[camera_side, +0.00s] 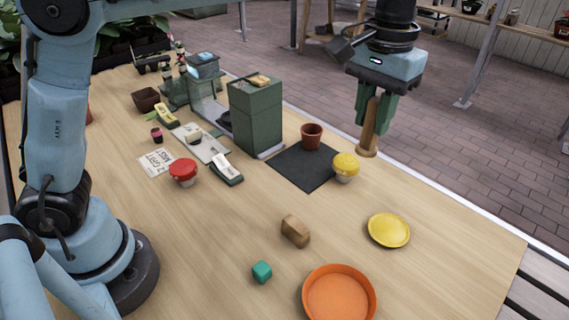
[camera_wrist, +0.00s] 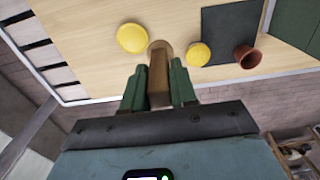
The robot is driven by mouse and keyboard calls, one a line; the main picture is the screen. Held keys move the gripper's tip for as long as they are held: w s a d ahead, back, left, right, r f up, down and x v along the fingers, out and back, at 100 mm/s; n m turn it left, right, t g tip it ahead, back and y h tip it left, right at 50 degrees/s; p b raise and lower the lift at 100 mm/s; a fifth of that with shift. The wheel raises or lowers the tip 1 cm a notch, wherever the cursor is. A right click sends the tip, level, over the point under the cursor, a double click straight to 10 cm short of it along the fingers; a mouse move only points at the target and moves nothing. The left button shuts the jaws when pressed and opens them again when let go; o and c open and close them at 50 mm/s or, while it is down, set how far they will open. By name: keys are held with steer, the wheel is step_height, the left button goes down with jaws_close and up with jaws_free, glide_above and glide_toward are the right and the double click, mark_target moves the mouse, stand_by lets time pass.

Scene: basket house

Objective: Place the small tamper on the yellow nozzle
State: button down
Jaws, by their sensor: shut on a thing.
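My gripper (camera_side: 375,112) is shut on a small wooden tamper (camera_side: 368,143), a tan peg with a wider round foot, held pointing down. In the wrist view the tamper (camera_wrist: 160,58) sits between the green fingers of my gripper (camera_wrist: 158,88). A yellow domed piece on a pale base, which looks like the yellow nozzle (camera_side: 345,165), stands at the right corner of a dark mat. It also shows in the wrist view (camera_wrist: 198,54). In the side view the tamper's foot appears just right of and above the nozzle; the gap in depth is hard to judge.
A terracotta pot (camera_side: 311,136) stands on the dark mat (camera_side: 300,172), near the green box (camera_side: 255,115). A yellow dish (camera_side: 389,230), orange dish (camera_side: 340,295), wooden block (camera_side: 295,230), teal block (camera_side: 262,271) and red-topped piece (camera_side: 183,170) lie about. Bare tabletop separates them.

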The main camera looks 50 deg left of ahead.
steer(key=shift+w+a+f, duration=1.35)
steer(key=shift+a+f, duration=0.05)
steer(key=shift+f, duration=0.4)
steer(key=shift+w+a+f, duration=1.35)
steer(key=shift+f, duration=0.5)
steer(key=shift+w+a+f, duration=1.35)
steer(key=shift+a+f, duration=0.05)
steer(key=shift+f, duration=0.4)
steer(key=shift+f, duration=0.1)
steer(key=c, duration=0.9)
jaws_free()
